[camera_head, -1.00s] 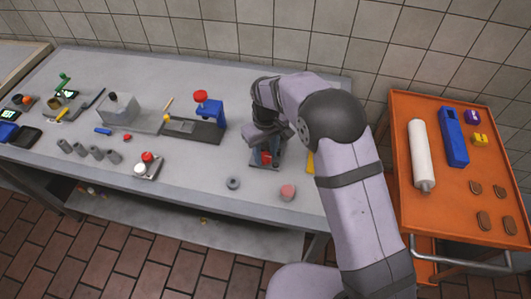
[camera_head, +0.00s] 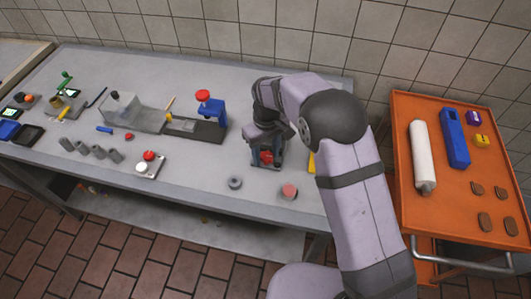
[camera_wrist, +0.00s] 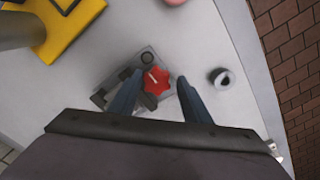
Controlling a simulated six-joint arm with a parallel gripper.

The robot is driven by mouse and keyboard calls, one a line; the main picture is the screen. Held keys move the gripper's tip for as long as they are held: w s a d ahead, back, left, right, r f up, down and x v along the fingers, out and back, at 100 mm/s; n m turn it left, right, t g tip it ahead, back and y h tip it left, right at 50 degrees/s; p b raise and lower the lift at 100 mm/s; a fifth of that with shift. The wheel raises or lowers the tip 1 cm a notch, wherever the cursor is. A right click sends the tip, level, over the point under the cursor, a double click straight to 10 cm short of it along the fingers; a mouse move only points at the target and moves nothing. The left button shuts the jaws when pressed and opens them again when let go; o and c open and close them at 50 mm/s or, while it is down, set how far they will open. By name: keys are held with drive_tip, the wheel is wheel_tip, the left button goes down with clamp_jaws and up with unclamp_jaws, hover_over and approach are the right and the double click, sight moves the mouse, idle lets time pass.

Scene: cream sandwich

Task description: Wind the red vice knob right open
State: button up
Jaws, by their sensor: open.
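The red vice knob (camera_wrist: 156,81) has a lobed rim and a white mark on top. It sits on the grey vice (camera_wrist: 148,58), whose lower part is partly hidden by my fingers in the wrist view. My gripper (camera_wrist: 158,84) is open, with one dark finger on each side of the knob and a visible gap on the right side. In the head view the red knob (camera_head: 266,157) shows just below my gripper (camera_head: 266,148), and my wrist hides much of the vice.
A dark ring (camera_head: 235,183) and a pink-red round piece (camera_head: 289,191) lie near the table's front edge. A yellow object (camera_wrist: 62,30) stands close by. A blue press with a red knob (camera_head: 209,106) is further left. An orange cart (camera_head: 440,205) stands at the right.

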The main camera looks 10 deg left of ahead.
sight(267, 155)
drive_tip(key=shift+w+d+r, duration=0.2)
drive_tip(key=shift+w+r, duration=0.05)
drive_tip(key=shift+w, duration=0.1)
drive_tip(key=shift+w+a+r+p, duration=0.1)
drive_tip(key=shift+r+p, duration=0.55)
drive_tip(key=shift+r, duration=0.1)
drive_tip(key=r+p, duration=0.1)
drive_tip(key=r, duration=0.1)
drive_tip(key=r+p, duration=0.3)
drive_tip(key=r, duration=0.1)
drive_tip(key=shift+s+a+p, duration=0.1)
drive_tip(key=shift+s+p, duration=0.3)
drive_tip(key=shift+f+m+b, duration=0.25)
drive_tip(key=shift+m+b, duration=0.35)
drive_tip(key=shift+b, duration=0.15)
drive_tip(key=m+b, duration=0.2)
drive_tip(key=m, duration=0.1)
drive_tip(key=m+b, duration=0.1)
drive_tip(key=b, duration=0.1)
drive_tip(key=shift+w+f+m, duration=0.35)
drive_tip(key=shift+m, duration=0.05)
drive_tip(key=m+b, duration=0.3)
drive_tip(key=m, duration=0.1)
drive_tip(key=shift+m+b, duration=0.3)
drive_tip(key=shift+r+m+b, duration=0.3)
drive_tip(key=shift+m+b, duration=0.05)
drive_tip(key=shift+m, duration=0.65)
drive_tip(key=shift+f, duration=0.1)
